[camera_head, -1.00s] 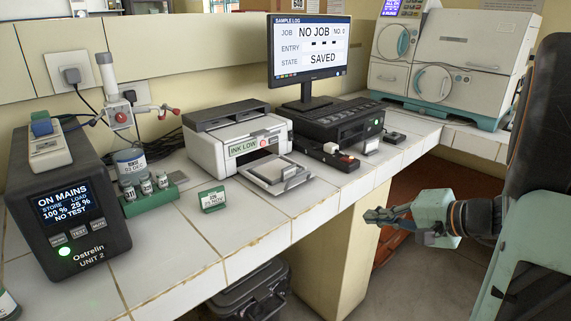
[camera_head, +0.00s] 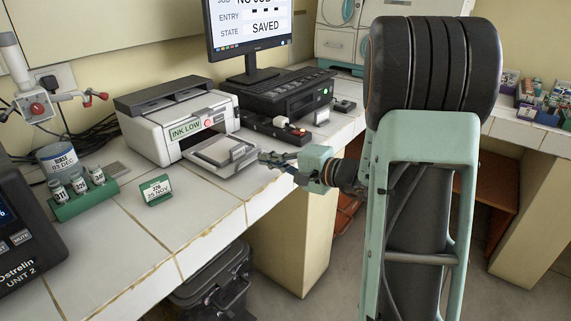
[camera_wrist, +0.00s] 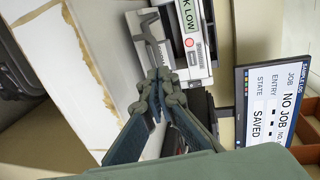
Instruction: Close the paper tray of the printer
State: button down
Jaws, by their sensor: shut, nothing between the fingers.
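The printer (camera_head: 160,128) is a white and grey box on the tiled bench, with an "INK LOW" label on its front. Its paper tray (camera_head: 213,150) sticks out from the front toward the bench edge, so it is open. My gripper (camera_head: 264,157) is shut and empty, with its fingertips close to the right front end of the tray. I cannot tell whether they touch it. In the wrist view the shut fingers (camera_wrist: 154,78) point toward the tray (camera_wrist: 152,45), and the printer front (camera_wrist: 190,35) is beyond.
A black device (camera_head: 285,95) and a monitor (camera_head: 248,38) stand right of the printer. A green card stand (camera_head: 157,190) and a green vial rack (camera_head: 84,197) stand on the left. A dark case (camera_head: 212,285) is below the bench. The tiles before the printer are mostly clear.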

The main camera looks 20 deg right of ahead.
aim_at(251, 156)
jog(key=shift+x, duration=1.65)
jog(key=shift+w+a+b, duration=0.2)
jog(key=shift+w+b, duration=0.05)
jog(key=shift+b, duration=0.1)
jog(key=b+x, duration=0.2)
jog(key=x, duration=0.2)
jog(key=r+b+x, duration=0.1)
jog(key=b+x, duration=0.1)
jog(key=x, duration=0.2)
jog(key=r+b+x, duration=0.1)
jog(key=x, duration=0.3)
jog(key=shift+w+a+r+b, duration=0.15)
jog(key=shift+w+b, duration=0.25)
jog(key=shift+w, duration=0.1)
jog(key=shift+w+a+r, duration=0.1)
jog(key=shift+w+a, duration=0.1)
jog(key=shift+w, duration=0.05)
jog(key=shift+w+a+r, duration=0.1)
jog(key=shift+r, duration=0.1)
